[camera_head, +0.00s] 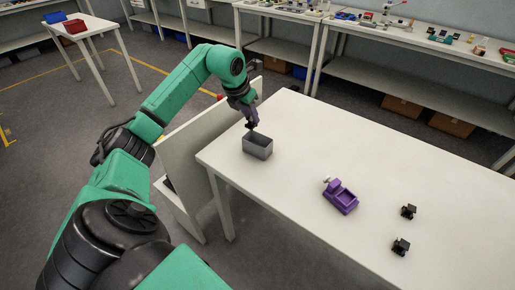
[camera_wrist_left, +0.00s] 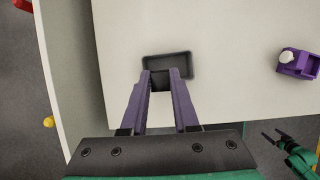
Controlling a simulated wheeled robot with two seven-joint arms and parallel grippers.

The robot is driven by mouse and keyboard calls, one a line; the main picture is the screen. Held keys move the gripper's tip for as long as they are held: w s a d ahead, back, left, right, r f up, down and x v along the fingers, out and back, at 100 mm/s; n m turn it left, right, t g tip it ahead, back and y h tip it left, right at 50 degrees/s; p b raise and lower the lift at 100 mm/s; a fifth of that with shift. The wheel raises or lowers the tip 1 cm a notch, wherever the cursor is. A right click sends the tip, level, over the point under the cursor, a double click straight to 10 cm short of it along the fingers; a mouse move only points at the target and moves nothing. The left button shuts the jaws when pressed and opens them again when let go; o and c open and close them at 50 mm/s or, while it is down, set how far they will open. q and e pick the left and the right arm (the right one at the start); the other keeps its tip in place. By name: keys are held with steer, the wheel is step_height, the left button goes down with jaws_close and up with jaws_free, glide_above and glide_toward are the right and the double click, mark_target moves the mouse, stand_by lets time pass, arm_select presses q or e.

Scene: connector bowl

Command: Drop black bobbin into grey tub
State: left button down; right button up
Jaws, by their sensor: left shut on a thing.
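My left gripper (camera_head: 251,125) is over the grey tub (camera_head: 258,152) at the table's left end. In the left wrist view, its purple fingers (camera_wrist_left: 161,80) are shut on a small black piece, seemingly the black bobbin (camera_wrist_left: 160,84). The piece is at the near side of the tub's opening as seen there; the tub's rim (camera_wrist_left: 146,66) shows around the fingertips. The exact height of the piece above the tub is hard to tell. My right gripper (camera_wrist_left: 272,134) shows small at the lower right of the left wrist view, its fingers apart and empty.
A purple holder with a white knob (camera_head: 341,199) stands mid-table. Two small black parts (camera_head: 408,211) (camera_head: 400,246) lie further right. A pale panel (camera_head: 185,140) stands by the table's left end. The table between tub and purple holder is clear.

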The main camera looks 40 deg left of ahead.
arm_select(q)
steer(key=shift+w+f, duration=0.25)
steer(key=shift+f, duration=0.45)
steer(key=c, duration=0.6)
jaws_free()
steer(key=shift+s+r, duration=0.15)
steer(key=shift+s, duration=0.05)
steer(key=shift+w, duration=0.15)
arm_select(e)
steer(key=shift+w+a+f, duration=0.15)
steer(key=shift+w+f, duration=0.1)
steer(key=shift+w, duration=0.3)
steer(key=shift+w+a+f, duration=0.1)
steer(key=shift+w+f, duration=0.1)
steer(key=shift+w, duration=0.3)
arm_select(q)
steer(key=v, duration=1.4)
steer(key=shift+r, duration=0.2)
arm_select(e)
steer(key=shift+s, duration=0.1)
steer(key=shift+d, duration=0.1)
